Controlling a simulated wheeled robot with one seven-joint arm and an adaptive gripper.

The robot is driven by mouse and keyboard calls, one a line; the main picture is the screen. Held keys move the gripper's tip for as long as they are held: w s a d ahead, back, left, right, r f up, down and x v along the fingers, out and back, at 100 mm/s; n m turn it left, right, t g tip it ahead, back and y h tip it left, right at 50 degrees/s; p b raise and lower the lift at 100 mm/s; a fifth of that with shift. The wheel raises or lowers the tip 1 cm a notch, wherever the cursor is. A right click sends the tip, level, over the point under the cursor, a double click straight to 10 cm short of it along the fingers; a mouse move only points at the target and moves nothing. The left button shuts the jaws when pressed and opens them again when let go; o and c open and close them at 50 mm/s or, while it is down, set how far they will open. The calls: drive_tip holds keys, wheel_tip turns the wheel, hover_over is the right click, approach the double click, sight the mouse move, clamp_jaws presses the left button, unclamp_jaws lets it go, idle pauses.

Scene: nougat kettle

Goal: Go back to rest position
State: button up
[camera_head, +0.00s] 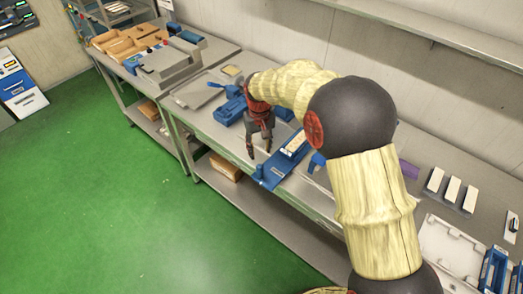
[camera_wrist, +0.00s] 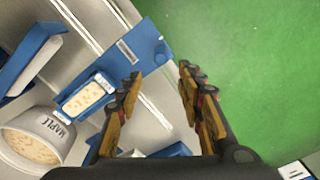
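My gripper (camera_head: 259,151) hangs at the front edge of the steel bench (camera_head: 218,131), pointing down, beside a blue fixture. In the wrist view my gripper (camera_wrist: 158,88) has its two fingers apart with nothing between them. The blue fixture (camera_head: 272,174) lies by the bench edge, with a white and cream block (camera_head: 296,143) at its far part. In the wrist view the blue fixture (camera_wrist: 145,47) and a blue-edged tray of pale, speckled filling (camera_wrist: 83,98) lie left of the fingers. My arm hides part of the bench in the head view.
A pot marked MAPLE (camera_wrist: 38,140) stands at lower left in the wrist view. Blue holders (camera_head: 230,110) lie left of my gripper, white blocks (camera_head: 452,188) and a pale tray (camera_head: 447,250) to the right. A shelf (camera_head: 440,30) runs above. The green floor (camera_head: 110,190) is clear.

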drive_tip(key=shift+d+f, duration=0.1)
drive_tip(key=shift+f, duration=0.2)
drive_tip(key=s+d+r+m+t+b, duration=0.1)
drive_tip(key=s+d+r+t+b, duration=0.1)
drive_tip(key=s+d, duration=0.5)
drive_tip(key=s+d+r+m+t+b, duration=0.1)
drive_tip(key=s+d+r+b, duration=0.3)
drive_tip(key=s, duration=0.9)
drive_tip(key=s+d+r+m+t+b, duration=0.2)
drive_tip(key=s+d+r+b, duration=0.2)
drive_tip(key=s+d, duration=0.7)
wheel_tip(320, 180, up, 2)
drive_tip(key=shift+d+t, duration=0.3)
drive_tip(key=shift+d, duration=0.15)
drive_tip(key=shift+s, duration=0.15)
